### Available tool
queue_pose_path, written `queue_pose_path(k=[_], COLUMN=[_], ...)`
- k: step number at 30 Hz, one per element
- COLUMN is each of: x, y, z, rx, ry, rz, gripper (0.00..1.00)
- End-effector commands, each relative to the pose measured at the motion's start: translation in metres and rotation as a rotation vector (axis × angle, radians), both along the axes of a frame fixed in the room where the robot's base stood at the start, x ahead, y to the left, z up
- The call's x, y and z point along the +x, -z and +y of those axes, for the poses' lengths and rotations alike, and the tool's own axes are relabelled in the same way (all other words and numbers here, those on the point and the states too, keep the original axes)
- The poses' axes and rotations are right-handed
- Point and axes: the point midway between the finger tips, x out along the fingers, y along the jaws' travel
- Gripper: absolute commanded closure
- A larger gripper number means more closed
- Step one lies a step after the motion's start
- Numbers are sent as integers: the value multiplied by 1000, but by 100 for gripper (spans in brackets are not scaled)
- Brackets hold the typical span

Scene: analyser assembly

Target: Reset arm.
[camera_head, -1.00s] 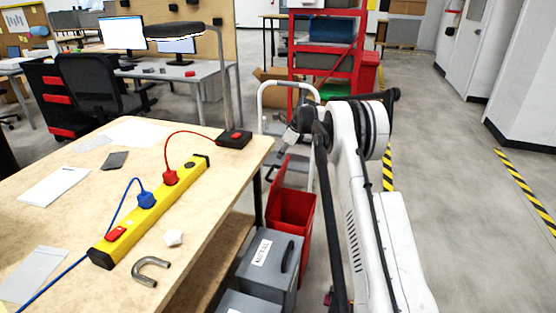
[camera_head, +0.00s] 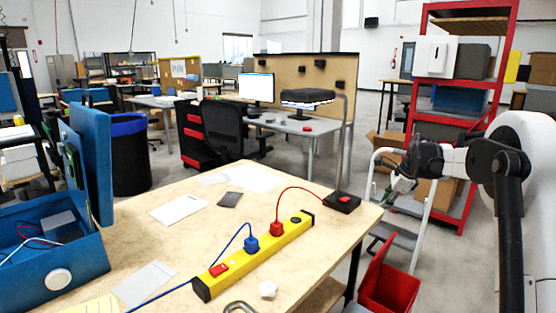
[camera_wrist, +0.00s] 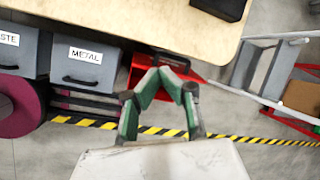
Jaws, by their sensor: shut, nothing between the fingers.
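My gripper (camera_wrist: 163,78) shows in the wrist view with its green-sided fingers drawn together and nothing between them. It hangs over the floor, past the edge of the wooden workbench (camera_wrist: 140,22). In the head view my arm reaches in from the right. The gripper end (camera_head: 402,182) is right of the workbench (camera_head: 345,232), apart from it and small in view.
On the bench are a yellow power strip (camera_head: 262,254) with blue and red plugs, a lamp (camera_head: 310,97) and an open blue case (camera_head: 80,262). Bins labelled METAL (camera_wrist: 85,62) and a red bin (camera_head: 392,288) stand below. A step ladder (camera_head: 408,235) and red shelf (camera_head: 462,190) are behind.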

Motion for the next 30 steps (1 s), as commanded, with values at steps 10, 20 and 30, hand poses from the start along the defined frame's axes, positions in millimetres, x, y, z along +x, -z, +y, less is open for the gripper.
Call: queue_pose_path(k=[10, 20, 30], x=[-83, -174, -276], y=[-76, -119, -133], z=[55, 98, 132], rx=[-182, -362, -555], ry=[-306, -600, -907], rz=[-105, -193, -272], gripper=[100, 100, 100])
